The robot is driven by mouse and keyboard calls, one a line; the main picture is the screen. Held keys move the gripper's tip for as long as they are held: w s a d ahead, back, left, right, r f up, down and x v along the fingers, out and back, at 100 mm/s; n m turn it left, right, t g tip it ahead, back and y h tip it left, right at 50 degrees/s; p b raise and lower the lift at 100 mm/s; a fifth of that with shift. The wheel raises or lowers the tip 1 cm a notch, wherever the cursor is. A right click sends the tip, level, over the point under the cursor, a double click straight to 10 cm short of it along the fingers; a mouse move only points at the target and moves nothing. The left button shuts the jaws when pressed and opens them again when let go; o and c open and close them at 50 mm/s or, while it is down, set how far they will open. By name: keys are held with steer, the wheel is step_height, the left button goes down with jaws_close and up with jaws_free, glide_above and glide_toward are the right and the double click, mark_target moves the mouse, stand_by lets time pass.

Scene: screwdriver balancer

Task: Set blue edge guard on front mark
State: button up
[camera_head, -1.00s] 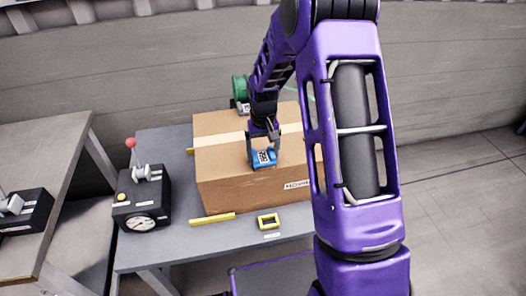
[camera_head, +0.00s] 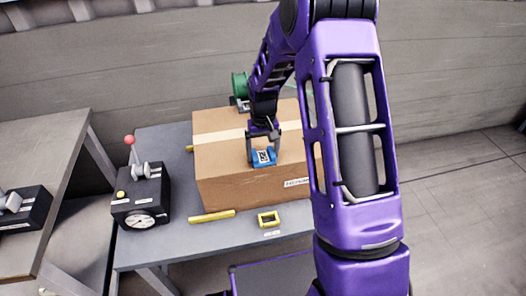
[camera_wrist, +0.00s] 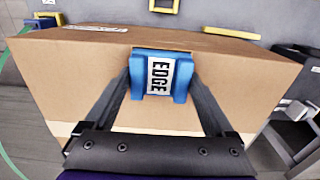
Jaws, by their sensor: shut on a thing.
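The blue edge guard (camera_head: 263,157) is at the front top edge of the cardboard box (camera_head: 225,182), near the middle of that edge. Its white label reads EDGE in the wrist view (camera_wrist: 161,76). My gripper (camera_head: 262,154) reaches down from above and is shut on the guard, one finger on each side. In the wrist view, the guard lies between my fingertips (camera_wrist: 161,82) along the box edge. It appears to touch the box, but I cannot tell whether its weight rests there. I see no front mark; the guard may cover it.
The box stands on a grey table (camera_head: 165,247). A black device (camera_head: 141,198) with a red-knobbed lever stands left of it. A yellow bar (camera_head: 212,216) and a yellow square frame (camera_head: 268,219) lie in front. A green reel (camera_head: 240,86) is behind the box.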

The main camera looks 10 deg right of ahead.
stand_by(0.4)
steer(key=o, duration=1.2)
steer(key=shift+o, duration=0.2)
step_height(320, 180, up, 18)
steer(key=p, duration=0.1)
steer(key=shift+f, duration=0.25)
